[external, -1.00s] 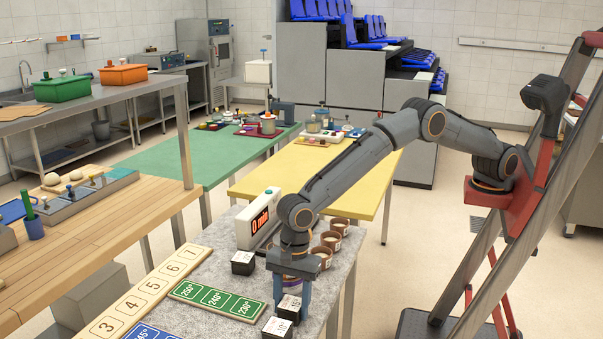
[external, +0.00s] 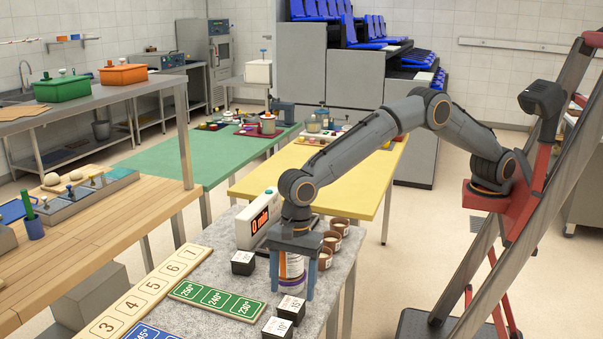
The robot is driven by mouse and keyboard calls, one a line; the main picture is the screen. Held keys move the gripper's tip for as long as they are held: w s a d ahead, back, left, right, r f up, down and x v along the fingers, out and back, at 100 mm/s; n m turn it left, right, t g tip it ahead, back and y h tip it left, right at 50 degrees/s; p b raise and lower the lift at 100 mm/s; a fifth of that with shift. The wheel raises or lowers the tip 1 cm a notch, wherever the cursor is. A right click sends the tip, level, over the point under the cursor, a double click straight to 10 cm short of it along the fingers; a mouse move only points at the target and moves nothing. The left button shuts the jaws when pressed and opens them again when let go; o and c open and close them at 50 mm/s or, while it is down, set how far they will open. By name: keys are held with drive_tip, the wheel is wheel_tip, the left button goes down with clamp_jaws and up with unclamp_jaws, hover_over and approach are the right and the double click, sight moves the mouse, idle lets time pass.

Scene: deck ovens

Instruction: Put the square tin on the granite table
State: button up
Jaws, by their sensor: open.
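The granite table (external: 218,281) is the grey speckled surface in front of my arm. My gripper (external: 293,288) is over its right part, pointing down, with its fingers open. Between the fingers is a container (external: 290,268) with a white, orange and purple label; it looks round, and its top is hidden by the gripper. I cannot make out a square tin for certain in this view.
Black blocks with white tops (external: 291,308) stand close in front of the gripper. A green temperature strip (external: 215,301) and number board (external: 150,290) lie left.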

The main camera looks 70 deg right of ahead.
sight(294, 298)
wheel_tip(294, 298, up, 6)
drive_tip(key=b, duration=0.1)
drive_tip(key=shift+d, duration=0.45)
